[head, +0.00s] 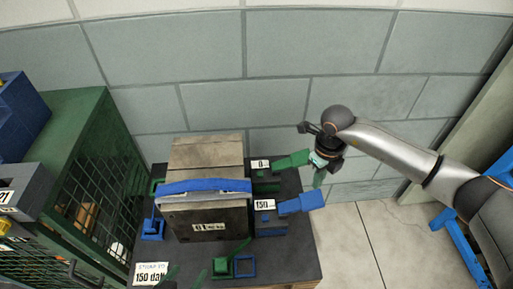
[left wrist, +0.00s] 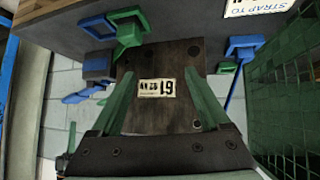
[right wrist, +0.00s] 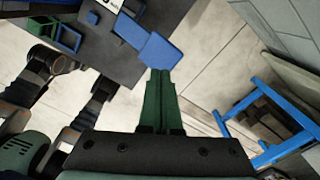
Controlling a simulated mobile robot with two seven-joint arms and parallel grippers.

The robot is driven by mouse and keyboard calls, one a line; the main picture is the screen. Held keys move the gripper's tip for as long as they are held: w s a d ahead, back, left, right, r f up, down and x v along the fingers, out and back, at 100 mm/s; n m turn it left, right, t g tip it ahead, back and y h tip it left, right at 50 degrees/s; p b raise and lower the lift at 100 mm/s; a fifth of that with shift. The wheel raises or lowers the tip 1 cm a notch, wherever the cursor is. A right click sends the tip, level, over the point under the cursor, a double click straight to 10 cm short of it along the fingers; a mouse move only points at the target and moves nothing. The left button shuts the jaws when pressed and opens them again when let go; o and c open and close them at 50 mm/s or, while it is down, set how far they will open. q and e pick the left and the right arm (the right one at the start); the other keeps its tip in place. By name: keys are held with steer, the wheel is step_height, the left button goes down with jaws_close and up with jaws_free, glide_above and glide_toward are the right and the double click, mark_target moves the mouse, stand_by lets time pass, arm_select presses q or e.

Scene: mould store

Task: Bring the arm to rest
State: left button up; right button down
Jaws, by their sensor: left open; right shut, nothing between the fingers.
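My right gripper (head: 318,184) hangs from the arm on the right, its green fingers pointing down. In the right wrist view its fingers (right wrist: 160,72) are together and empty, tips by a flat blue paddle (right wrist: 162,50); I cannot tell if they touch. My left gripper (head: 187,275) is low in the head view, mostly cut off. In the left wrist view its green fingers (left wrist: 161,80) are apart, before the mould block's labelled face (left wrist: 160,112), with nothing gripped. The mould block (head: 205,155) stands on the dark table, a blue strap (head: 200,187) across it.
A green paddle (head: 293,158) and blue paddle (head: 300,203) stick out at the table's right. A sign (head: 150,273) reads "STRAP TO 150 daN". A green mesh cage (head: 85,130) stands left. A blue frame (head: 455,240) is at right. Floor (head: 365,235) right of the table is clear.

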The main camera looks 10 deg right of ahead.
steer(key=shift+a, duration=0.1)
steer(key=s+a+g+y+p, duration=0.1)
steer(key=s+a+y, duration=0.3)
steer(key=a, duration=0.5)
steer(key=s+a+g+y, duration=0.1)
steer(key=s+a+y, duration=0.35)
steer(key=a, duration=0.45)
steer(key=a+r+m+t+y+p, duration=0.2)
steer(key=a+r+m+t+y, duration=0.3)
steer(key=a+r+m+y, duration=0.4)
steer(key=w+d+f+m+t+h+p, duration=0.1)
steer(key=w+d+f+m+t+h, duration=0.1)
steer(key=d+m+t+h, duration=0.65)
steer(key=w+d+f+m+t+h+p, duration=0.15)
steer(key=d+m+t, duration=0.3)
steer(key=m, duration=0.85)
arm_select(q)
steer(key=shift+n+y, duration=0.4)
steer(key=a, duration=0.1)
steer(key=s+a+r, duration=0.1)
steer(key=a+r, duration=0.1)
steer(key=shift+s+a, duration=0.15)
steer(key=shift+s, duration=0.2)
arm_select(e)
steer(key=s+d+f+m+g+h, duration=0.5)
steer(key=s+d+f+m, duration=0.3)
steer(key=s+f, duration=0.5)
steer(key=shift+d+f+m+g, duration=0.25)
steer(key=shift+m+g, duration=0.2)
steer(key=shift+g, duration=0.45)
